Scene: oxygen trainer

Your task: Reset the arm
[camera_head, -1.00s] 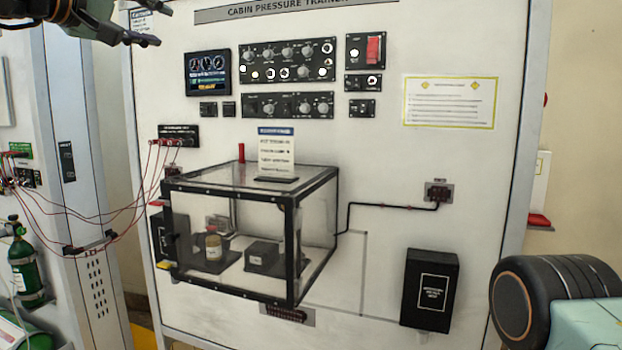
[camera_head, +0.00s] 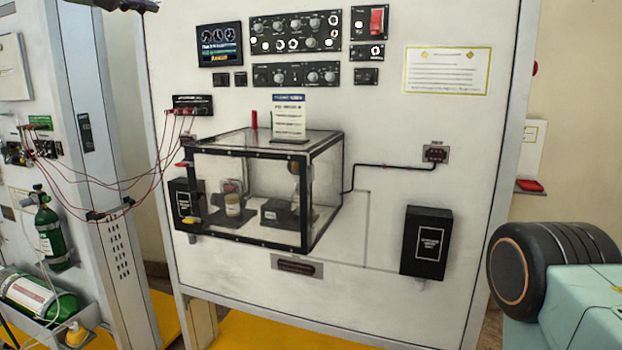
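My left gripper (camera_head: 145,5) shows only in part at the top left edge, dark, in front of the upper corner of the trainer panel. Most of it is cut off by the frame, so its opening cannot be made out. It is well above the clear chamber and touches nothing visible. My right gripper is not in view. A black rounded part and a pale teal part of my own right arm fill the lower right corner.
The white trainer panel (camera_head: 300,280) carries a clear black-framed chamber (camera_head: 265,185), knob panels (camera_head: 295,32), a red switch (camera_head: 376,20) and a black box (camera_head: 427,242). Red cables (camera_head: 120,185) run to the left cabinet. Yellow floor shows below.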

